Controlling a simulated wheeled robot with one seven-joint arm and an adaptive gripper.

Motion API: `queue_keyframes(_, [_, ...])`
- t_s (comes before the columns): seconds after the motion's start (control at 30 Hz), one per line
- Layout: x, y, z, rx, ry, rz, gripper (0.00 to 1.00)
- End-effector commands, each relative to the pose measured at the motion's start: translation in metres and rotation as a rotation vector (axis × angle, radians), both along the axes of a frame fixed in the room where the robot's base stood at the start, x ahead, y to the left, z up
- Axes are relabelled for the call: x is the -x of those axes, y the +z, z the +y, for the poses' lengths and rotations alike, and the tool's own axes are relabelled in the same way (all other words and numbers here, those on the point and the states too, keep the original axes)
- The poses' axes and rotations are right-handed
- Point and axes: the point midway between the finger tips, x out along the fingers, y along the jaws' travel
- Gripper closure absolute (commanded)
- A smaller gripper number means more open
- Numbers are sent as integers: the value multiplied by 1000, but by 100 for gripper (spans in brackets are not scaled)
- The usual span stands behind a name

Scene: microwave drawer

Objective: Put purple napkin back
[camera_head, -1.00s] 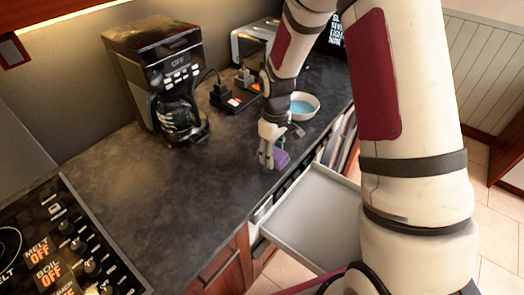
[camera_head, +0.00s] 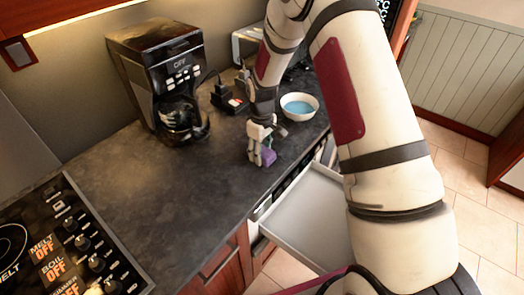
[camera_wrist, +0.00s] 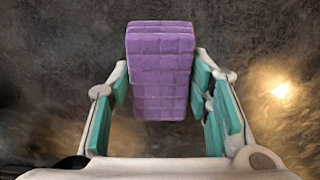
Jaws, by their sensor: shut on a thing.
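The purple napkin (camera_wrist: 160,75) is a folded, block-like stack with a grid pattern, and it sits between the teal finger pads of my gripper (camera_wrist: 163,100) in the wrist view. In the head view my gripper (camera_head: 261,150) points down over the dark countertop, with the napkin (camera_head: 268,157) at its fingertips. Whether the napkin touches the counter is hard to tell. An open, pale drawer (camera_head: 308,215) below the counter's front edge looks empty where it shows; my arm hides its right part.
A black coffee maker (camera_head: 160,80) stands at the back left. A white bowl with blue contents (camera_head: 299,106) is just behind my gripper. A stovetop with knobs (camera_head: 60,245) is at the lower left. The counter's middle (camera_head: 170,180) is clear.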

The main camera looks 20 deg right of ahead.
Motion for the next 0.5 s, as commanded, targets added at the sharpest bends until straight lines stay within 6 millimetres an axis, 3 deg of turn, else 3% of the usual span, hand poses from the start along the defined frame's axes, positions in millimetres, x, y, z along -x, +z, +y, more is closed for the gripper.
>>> queue_keyframes(0.13, [0, -3, 0, 1, 0, 1, 85])
queue_keyframes(0.17, [0, -4, 0, 1, 0, 1, 53])
queue_keyframes(0.23, [0, -3, 0, 1, 0, 1, 37])
queue_keyframes(0.5, [0, -3, 0, 0, 0, 0, 35])
